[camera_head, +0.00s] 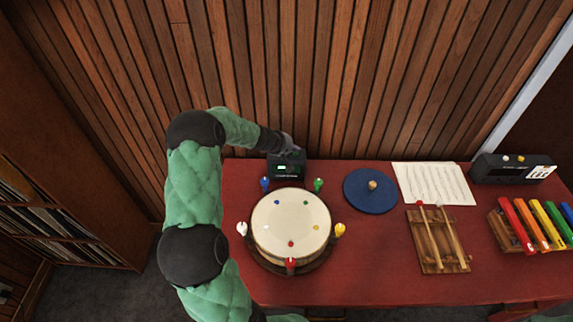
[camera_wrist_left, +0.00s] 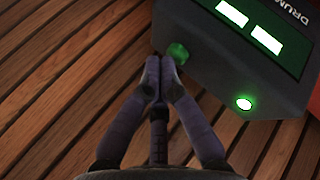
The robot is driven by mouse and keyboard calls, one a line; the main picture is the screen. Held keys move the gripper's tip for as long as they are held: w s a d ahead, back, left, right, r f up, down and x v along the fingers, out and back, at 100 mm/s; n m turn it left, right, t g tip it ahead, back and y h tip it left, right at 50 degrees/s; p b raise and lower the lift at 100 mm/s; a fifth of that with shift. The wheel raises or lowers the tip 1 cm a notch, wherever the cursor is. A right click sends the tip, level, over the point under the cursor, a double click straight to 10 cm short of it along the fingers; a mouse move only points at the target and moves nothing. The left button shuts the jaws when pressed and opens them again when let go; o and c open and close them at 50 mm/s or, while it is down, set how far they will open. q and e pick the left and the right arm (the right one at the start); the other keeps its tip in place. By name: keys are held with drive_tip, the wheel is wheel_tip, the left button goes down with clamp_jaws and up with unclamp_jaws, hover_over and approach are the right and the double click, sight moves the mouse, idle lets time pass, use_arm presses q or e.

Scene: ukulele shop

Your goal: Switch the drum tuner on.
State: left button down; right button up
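The drum tuner (camera_head: 287,170) is a small dark box at the back of the red table, behind the drum. In the left wrist view the tuner (camera_wrist_left: 245,70) has a lit green display with two bright blocks, part of the word "DRUM", and a glowing round green light. A darker green knob or button (camera_wrist_left: 178,53) sits on its near edge. My left gripper (camera_head: 288,146) is over the tuner's back side. In the wrist view its fingers (camera_wrist_left: 157,66) are together and empty, tips close beside the green knob; I cannot tell whether they touch. My right gripper is out of view.
A drum (camera_head: 290,222) with coloured pegs stands just in front of the tuner. A blue disc (camera_head: 370,191), sheet music (camera_head: 433,183), a wooden frame with mallets (camera_head: 437,241), a coloured xylophone (camera_head: 533,226) and a black clock-like box (camera_head: 511,169) lie to the right. The slatted wall is close behind.

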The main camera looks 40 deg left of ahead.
sight(295, 154)
use_arm(q)
drive_tip(key=shift+r, duration=0.2)
drive_tip(key=shift+r+p, duration=2.3)
drive_tip(key=shift+r, duration=0.75)
drive_tip(key=shift+f, duration=0.1)
